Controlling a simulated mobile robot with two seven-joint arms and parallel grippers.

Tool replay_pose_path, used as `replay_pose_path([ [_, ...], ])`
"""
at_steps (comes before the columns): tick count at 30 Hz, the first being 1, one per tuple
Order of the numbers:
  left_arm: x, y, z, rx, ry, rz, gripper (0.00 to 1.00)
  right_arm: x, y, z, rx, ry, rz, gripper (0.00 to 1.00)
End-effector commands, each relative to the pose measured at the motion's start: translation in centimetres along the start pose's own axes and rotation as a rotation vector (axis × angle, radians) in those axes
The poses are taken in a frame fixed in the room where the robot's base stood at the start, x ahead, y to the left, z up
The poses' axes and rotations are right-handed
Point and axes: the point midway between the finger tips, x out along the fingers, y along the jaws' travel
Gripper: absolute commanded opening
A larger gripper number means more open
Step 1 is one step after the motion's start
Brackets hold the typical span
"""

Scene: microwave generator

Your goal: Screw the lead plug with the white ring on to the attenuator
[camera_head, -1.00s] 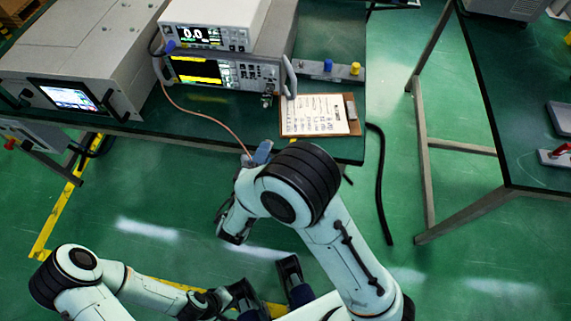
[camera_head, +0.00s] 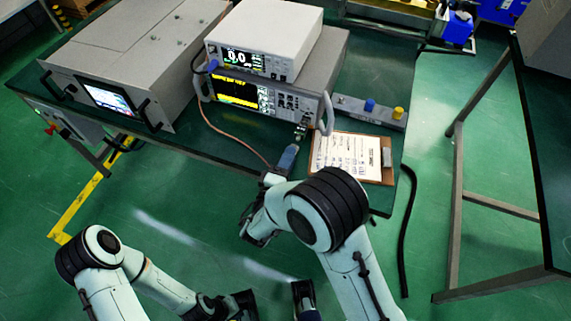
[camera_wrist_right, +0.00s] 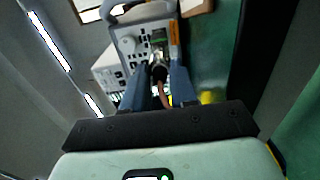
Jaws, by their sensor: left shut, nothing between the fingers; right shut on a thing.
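My right gripper (camera_head: 287,158) is shut on the lead plug (camera_wrist_right: 159,74), in front of the lower instrument. In the right wrist view the plug shows as a dark round piece between the blue fingers, with its orange-brown lead below. Its white ring cannot be made out. The small metal connector on the instrument's front, which looks like the attenuator (camera_head: 301,133), is just beyond the fingertips; I cannot tell whether the plug touches it. The lead (camera_head: 228,133) runs from the gripper towards the instrument's left side. My left gripper (camera_head: 240,304) is low near the bottom edge, empty and shut.
The instrument (camera_head: 262,98) carries a white meter (camera_head: 262,45). A clipboard (camera_head: 347,157) lies right of my right gripper. A grey rail (camera_head: 350,105) with blue and yellow caps is behind it. A large grey cabinet (camera_head: 130,70) stands left.

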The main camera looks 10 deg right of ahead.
Motion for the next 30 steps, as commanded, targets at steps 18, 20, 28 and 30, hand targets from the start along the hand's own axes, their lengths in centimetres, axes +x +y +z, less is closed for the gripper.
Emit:
replay_pose_path([
  [18, -0.14, -0.01, 0.14, -0.001, -0.005, -0.001, 0.0, 1.31, -0.02, 0.0, 0.0, 0.0, 0.001, 0.0],
  [20, -0.03, -0.05, 0.13, -0.001, -0.005, -0.001, 0.0, 1.3, -0.03, -0.01, 0.001, 0.0, 0.001, 0.0],
  [28, 0.37, -0.17, 0.12, -0.001, -0.006, -0.002, 0.0, 1.28, 0.01, -0.07, 0.001, 0.0, 0.0, 0.0],
  [30, 0.33, -0.16, 0.12, -0.001, -0.006, -0.002, 0.0, 1.28, 0.04, -0.07, 0.001, 0.0, 0.001, 0.0],
])
